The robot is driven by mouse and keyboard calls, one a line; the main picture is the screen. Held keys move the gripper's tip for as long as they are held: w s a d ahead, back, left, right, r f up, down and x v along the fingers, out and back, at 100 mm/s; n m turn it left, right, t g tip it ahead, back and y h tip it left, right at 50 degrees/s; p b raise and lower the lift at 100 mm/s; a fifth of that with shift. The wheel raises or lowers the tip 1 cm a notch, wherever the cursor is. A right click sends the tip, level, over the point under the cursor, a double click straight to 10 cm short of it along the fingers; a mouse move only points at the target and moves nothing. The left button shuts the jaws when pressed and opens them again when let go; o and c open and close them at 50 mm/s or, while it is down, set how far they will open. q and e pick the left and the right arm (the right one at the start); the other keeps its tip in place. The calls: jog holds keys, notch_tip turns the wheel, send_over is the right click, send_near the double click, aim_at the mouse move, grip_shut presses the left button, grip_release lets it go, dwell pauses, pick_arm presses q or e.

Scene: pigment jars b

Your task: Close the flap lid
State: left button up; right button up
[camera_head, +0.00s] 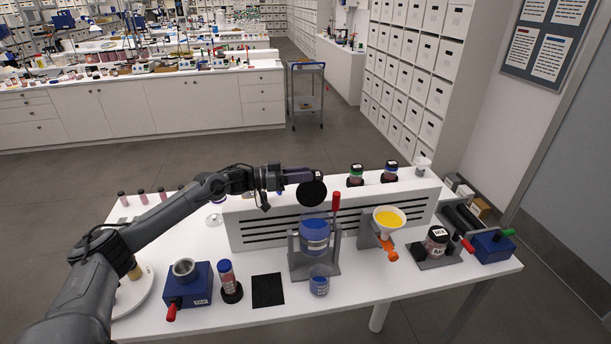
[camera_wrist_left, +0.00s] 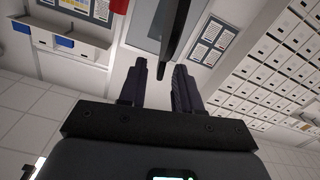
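A round black flap lid (camera_head: 312,194) stands upright above the blue container (camera_head: 314,232), which sits in a grey stand (camera_head: 301,262) with a red-handled lever (camera_head: 336,202). My left gripper (camera_head: 312,176) is at the lid's upper edge in the head view. In the left wrist view the gripper (camera_wrist_left: 160,75) has its two fingers apart with a gap between them. The dark lid (camera_wrist_left: 176,28) shows nearly edge-on there, beyond the fingertips; I cannot tell whether it touches them. My right gripper is in neither view.
A white slotted box (camera_head: 262,230) stands behind the blue container. A blue device (camera_head: 190,290), a blue-capped jar (camera_head: 228,278) and a black mat (camera_head: 267,290) lie to the left.

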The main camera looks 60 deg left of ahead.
pick_arm(q)
jog(key=shift+w+d, duration=0.2)
jog(key=shift+w, duration=0.35)
grip_shut()
dwell(1.3)
